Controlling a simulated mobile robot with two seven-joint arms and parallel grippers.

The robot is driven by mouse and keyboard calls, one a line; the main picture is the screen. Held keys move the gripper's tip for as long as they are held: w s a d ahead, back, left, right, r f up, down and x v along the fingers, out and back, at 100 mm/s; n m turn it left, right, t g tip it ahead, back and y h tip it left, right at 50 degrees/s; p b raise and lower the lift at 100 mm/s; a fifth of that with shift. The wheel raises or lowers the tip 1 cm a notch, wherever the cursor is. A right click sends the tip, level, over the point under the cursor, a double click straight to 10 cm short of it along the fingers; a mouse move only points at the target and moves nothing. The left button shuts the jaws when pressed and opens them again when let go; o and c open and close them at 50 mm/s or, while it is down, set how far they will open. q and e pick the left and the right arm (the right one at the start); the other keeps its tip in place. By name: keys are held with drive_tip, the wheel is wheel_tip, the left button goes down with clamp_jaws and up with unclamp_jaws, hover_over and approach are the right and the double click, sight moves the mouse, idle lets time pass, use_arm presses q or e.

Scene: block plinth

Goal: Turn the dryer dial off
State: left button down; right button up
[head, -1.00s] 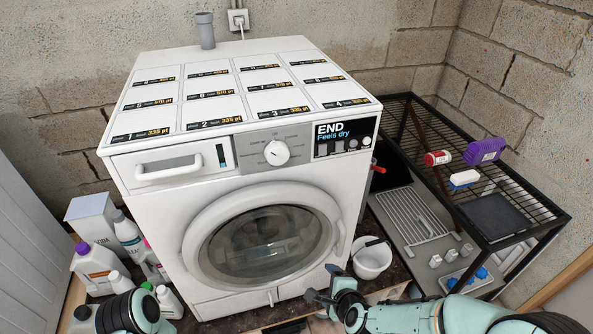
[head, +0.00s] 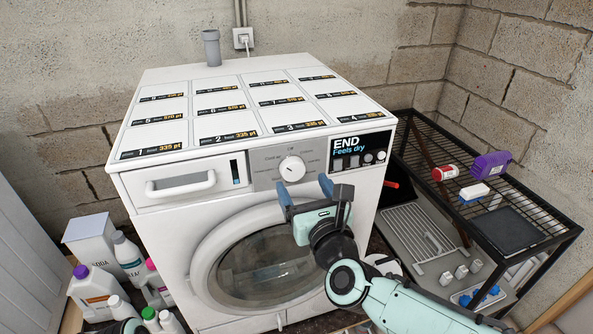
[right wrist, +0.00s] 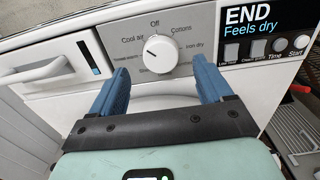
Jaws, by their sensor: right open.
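The dryer (head: 200,75) is a white front-loader. Its round white dial (head: 292,169) sits on a grey panel in the middle of its upper front. In the right wrist view the dial (right wrist: 160,50) has "Off" printed above it, "Cool air" at upper left and "Cottons" at upper right. My left gripper is out of view.
The display (head: 361,148) right of the dial reads "END Feels dry". A drawer handle (head: 180,184) juts out at left. Bottles and a box (head: 93,245) stand left of the dryer, and a black wire rack (head: 440,150) stands right.

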sight(294, 170)
drive_tip(key=p+x, duration=0.1)
drive_tip(key=x, duration=0.4)
drive_tip(key=c, duration=1)
drive_tip(key=shift+n, duration=0.3)
